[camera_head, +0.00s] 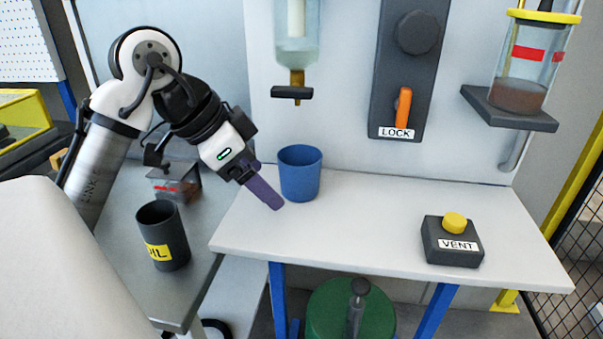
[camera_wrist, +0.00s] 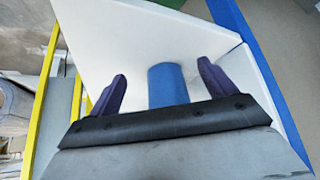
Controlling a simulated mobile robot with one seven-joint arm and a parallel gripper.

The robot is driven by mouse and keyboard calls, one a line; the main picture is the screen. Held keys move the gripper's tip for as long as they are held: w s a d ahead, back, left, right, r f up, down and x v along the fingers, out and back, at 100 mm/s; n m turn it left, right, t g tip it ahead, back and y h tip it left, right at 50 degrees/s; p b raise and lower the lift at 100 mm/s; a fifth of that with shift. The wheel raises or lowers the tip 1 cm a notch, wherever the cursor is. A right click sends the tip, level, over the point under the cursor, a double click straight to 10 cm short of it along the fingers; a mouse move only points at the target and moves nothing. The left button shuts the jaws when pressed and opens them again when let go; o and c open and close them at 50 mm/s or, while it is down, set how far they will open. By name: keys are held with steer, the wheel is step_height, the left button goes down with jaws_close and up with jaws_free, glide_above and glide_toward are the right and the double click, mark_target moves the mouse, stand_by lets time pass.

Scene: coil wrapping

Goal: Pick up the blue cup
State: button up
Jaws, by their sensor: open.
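The blue cup (camera_head: 301,175) stands upright on the white table (camera_head: 400,225), near its back left, against the wall panel. My gripper (camera_head: 268,200) is just left of the cup in the head view, its purple fingers pointing down and right toward the table. In the wrist view the gripper (camera_wrist: 160,85) is open, and the blue cup (camera_wrist: 168,85) shows between the two purple fingers. Its lower part in that view is hidden by the gripper body. I cannot tell whether a finger touches the cup.
A dispenser (camera_head: 297,45) hangs above the cup. A lock panel with an orange handle (camera_head: 403,108) is on the wall. A VENT box (camera_head: 453,240) stands at the table's right. A dark OIL cup (camera_head: 163,236) and a clear bin (camera_head: 175,185) are at left. The table's middle is free.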

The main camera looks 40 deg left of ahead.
mark_target(300, 170)
steer(key=w+d, duration=0.1)
steer(key=w, duration=0.3)
steer(key=w+d, duration=0.1)
steer(key=w, duration=0.1)
steer(key=shift+d+p, duration=0.35)
steer(key=shift+w+f, duration=0.15)
steer(key=shift+f, duration=0.35)
steer(key=shift+c, duration=0.2)
steer(key=c, duration=1.1)
